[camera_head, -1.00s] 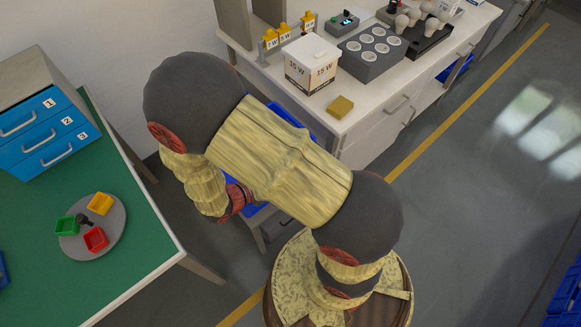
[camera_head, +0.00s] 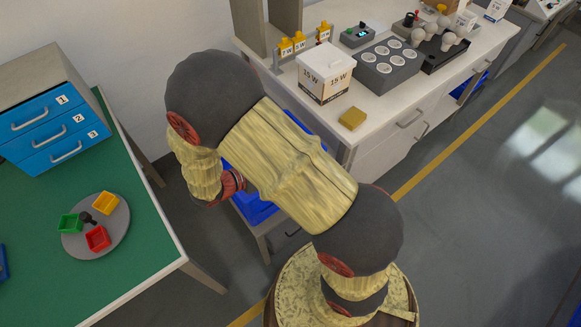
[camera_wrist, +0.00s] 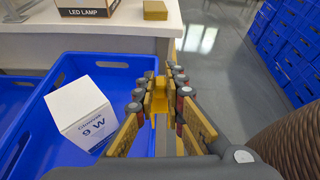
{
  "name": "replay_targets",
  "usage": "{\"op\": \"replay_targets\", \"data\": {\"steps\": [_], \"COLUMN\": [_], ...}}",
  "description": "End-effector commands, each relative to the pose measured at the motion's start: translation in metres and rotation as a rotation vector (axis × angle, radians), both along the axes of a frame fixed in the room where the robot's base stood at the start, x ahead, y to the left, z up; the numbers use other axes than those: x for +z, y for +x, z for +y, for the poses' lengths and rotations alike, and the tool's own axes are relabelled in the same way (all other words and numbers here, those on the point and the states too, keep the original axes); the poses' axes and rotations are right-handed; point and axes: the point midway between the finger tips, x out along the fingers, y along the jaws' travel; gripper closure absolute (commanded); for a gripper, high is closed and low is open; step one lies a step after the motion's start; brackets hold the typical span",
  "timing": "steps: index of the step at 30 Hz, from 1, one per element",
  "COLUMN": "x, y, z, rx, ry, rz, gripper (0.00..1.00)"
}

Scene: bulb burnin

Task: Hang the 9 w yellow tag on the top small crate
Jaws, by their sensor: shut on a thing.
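In the wrist view my gripper (camera_wrist: 162,98) is shut on a small yellow tag (camera_wrist: 159,90); its writing cannot be read from here. The tag hangs between the fingertips beside the right end of a blue crate (camera_wrist: 115,62). I cannot tell whether it touches the crate's rim. A white box marked 9 W (camera_wrist: 82,113) sits in this crate. In the head view blue crates (camera_head: 252,207) show partly below my arm, which hides my gripper and the tag.
A white bench (camera_head: 374,107) carries a 15 W box (camera_head: 325,75), a yellow block (camera_head: 352,118), a grey socket block (camera_head: 388,66) and yellow tags (camera_head: 298,41). A green table (camera_head: 60,265) with blue drawers (camera_head: 62,135) stands left. Floor right of the crate is clear.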

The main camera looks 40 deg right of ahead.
Motion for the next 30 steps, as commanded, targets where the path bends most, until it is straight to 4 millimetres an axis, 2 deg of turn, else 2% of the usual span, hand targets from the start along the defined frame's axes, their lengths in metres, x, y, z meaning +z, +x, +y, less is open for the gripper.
{"op": "replay_targets", "data": {"steps": [3,21,30], "x": [-0.001,-0.052,-0.061], "y": [0.009,0.004,0.006], "z": [0.0,-0.001,0.0], "rx": [0.0,-0.001,-0.001], "ry": [0.0,0.002,0.001], "rz": [0.0,0.012,0.007], "gripper": [1.0,1.0,1.0]}}
